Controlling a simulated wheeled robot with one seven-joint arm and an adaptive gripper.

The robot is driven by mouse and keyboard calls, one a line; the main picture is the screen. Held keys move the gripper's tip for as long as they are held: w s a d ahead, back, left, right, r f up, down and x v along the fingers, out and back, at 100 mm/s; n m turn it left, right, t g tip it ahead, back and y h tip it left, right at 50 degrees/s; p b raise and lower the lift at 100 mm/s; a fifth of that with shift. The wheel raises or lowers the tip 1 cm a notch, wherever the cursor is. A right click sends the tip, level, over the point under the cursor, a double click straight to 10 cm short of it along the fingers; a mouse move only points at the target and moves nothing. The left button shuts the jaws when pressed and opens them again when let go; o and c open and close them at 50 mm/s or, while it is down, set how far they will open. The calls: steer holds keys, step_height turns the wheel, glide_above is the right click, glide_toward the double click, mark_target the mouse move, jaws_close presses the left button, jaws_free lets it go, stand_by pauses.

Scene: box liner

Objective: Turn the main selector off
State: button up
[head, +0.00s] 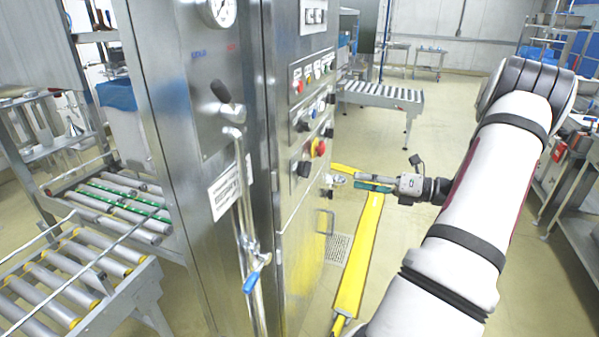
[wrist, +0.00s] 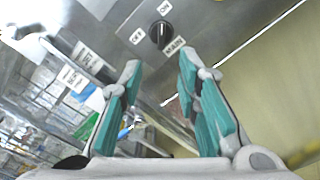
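The main selector (wrist: 160,34) is a black rotary knob on a steel panel, at the top middle of the wrist view. An OFF label (wrist: 137,37) is to its left, an ON label (wrist: 165,8) above it and a MAIN label (wrist: 175,46) below right. Its grip seems to stand roughly upright in the picture, towards ON; the exact angle is hard to tell. My gripper (wrist: 160,64) is open and empty, its teal fingers apart and the knob beyond the gap between the tips. In the head view my gripper (head: 345,181) is close to the cabinet's lower panel.
The steel cabinet (head: 290,225) carries a red emergency stop (head: 319,148) and other black knobs (head: 304,168) above my gripper. A valve with a blue handle (head: 253,282) is on its near side. Roller conveyors (head: 85,262) stand left. A yellow floor strip (head: 360,255) runs below my gripper.

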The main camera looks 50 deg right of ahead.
mark_target(305, 169)
steer(key=p+x, duration=0.1)
steer(key=x, duration=1.2)
steer(key=shift+w+p, duration=0.3)
steer(key=shift+d+r, duration=0.1)
jaws_close()
